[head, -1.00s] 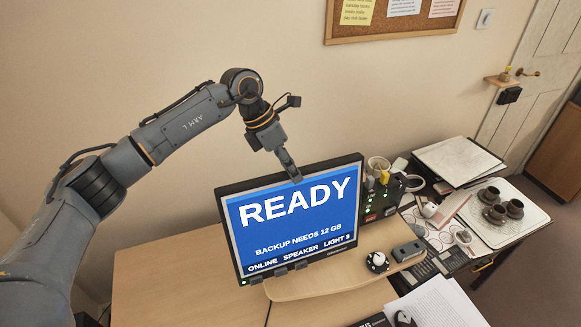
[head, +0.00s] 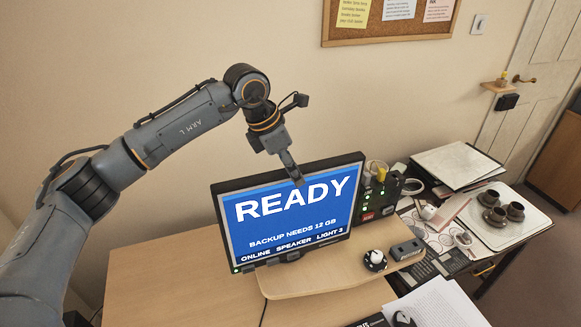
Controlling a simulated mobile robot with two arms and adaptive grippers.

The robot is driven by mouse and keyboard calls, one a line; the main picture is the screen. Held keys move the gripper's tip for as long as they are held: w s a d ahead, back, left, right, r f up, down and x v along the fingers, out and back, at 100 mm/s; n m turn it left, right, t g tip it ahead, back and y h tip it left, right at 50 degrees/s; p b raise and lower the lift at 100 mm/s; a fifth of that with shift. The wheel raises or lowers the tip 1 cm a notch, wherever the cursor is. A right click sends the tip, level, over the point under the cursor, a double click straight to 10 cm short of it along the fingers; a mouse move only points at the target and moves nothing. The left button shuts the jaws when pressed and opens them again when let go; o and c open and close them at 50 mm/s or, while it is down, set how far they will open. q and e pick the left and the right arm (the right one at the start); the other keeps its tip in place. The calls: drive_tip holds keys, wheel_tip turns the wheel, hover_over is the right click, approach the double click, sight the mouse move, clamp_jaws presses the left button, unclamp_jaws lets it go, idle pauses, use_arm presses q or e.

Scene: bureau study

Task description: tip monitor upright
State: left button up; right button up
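The monitor (head: 290,215) stands on a wooden riser, its lit blue screen facing me and reading READY. I see it from above, and it looks close to upright; its exact lean is hard to judge. A dark foot shows under its lower edge. My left gripper (head: 297,180) comes down from above, its fingers together in one narrow shape. The tips overlap the top edge of the screen near the middle, at or very near its front face. The gripper is not around the monitor. My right gripper is out of view.
The riser (head: 320,278) also holds a white-topped knob (head: 375,260) and a grey block (head: 407,249). A black device with lights (head: 380,195) stands behind the monitor's right edge. A tray (head: 520,225) with dark cups is at right. Bare desk (head: 160,270) lies left.

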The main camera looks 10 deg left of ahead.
use_arm(q)
drive_tip(key=shift+a+r, duration=0.25)
drive_tip(key=shift+r, duration=0.3)
drive_tip(key=v, duration=1.1)
drive_tip(key=shift+s+f, duration=0.1)
